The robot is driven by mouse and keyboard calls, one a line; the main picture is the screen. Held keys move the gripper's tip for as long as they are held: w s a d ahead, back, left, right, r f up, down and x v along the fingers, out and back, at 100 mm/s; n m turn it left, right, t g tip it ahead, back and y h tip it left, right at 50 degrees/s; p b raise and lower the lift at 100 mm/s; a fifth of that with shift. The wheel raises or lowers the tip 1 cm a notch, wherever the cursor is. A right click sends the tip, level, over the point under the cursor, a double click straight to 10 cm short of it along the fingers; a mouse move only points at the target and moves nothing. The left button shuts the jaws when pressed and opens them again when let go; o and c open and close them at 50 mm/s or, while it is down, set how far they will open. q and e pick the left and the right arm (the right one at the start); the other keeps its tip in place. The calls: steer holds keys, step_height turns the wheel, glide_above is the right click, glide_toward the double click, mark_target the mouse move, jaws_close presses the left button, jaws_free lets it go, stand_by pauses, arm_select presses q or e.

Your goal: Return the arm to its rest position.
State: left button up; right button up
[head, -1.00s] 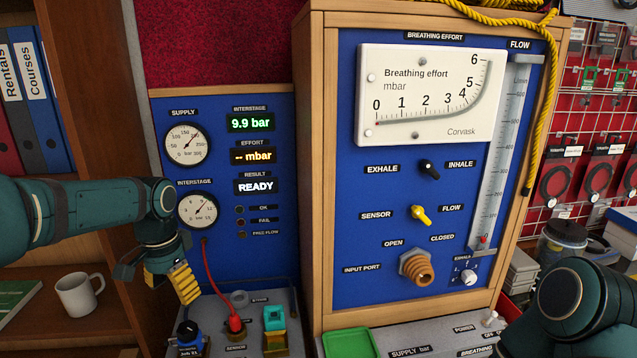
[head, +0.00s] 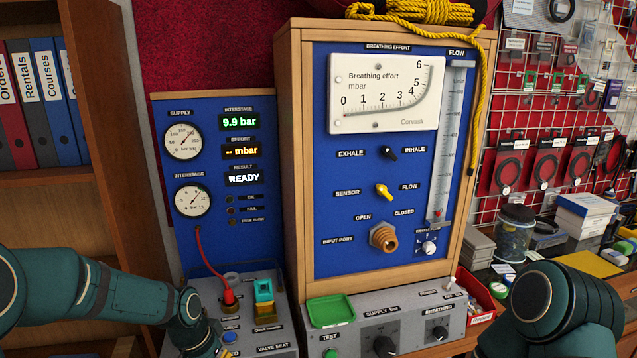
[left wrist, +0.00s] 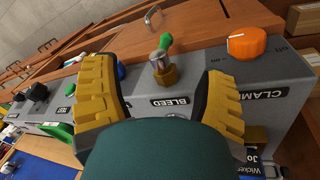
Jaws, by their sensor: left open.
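The grey bench console (head: 455,325) carries a green tray (head: 331,310) and a red hose (head: 212,265). The blue gauge panel in a wooden cabinet (head: 292,150) stands behind. An orange knob (left wrist: 247,43) sits right of the valve. A bookshelf (head: 120,130) is at the left.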

arm_select(q)
steer(key=s+d+f+n, duration=0.2)
steer(key=s+d+f, duration=0.3)
steer(key=s+f, duration=0.3)
steer(key=s+d+f+n+t+h+b, duration=0.1)
steer(key=s+d+f+n, duration=0.2)
steer(key=s+d+f, duration=0.2)
steer(key=s+f, duration=0.3)
steer(key=f, duration=0.2)
steer(key=shift+s+d+f+b, duration=0.25)
steer(key=shift+d+b, duration=0.05)
steer(key=shift+d, duration=0.1)
steer(key=shift+h, duration=0.3)
jaws_close()
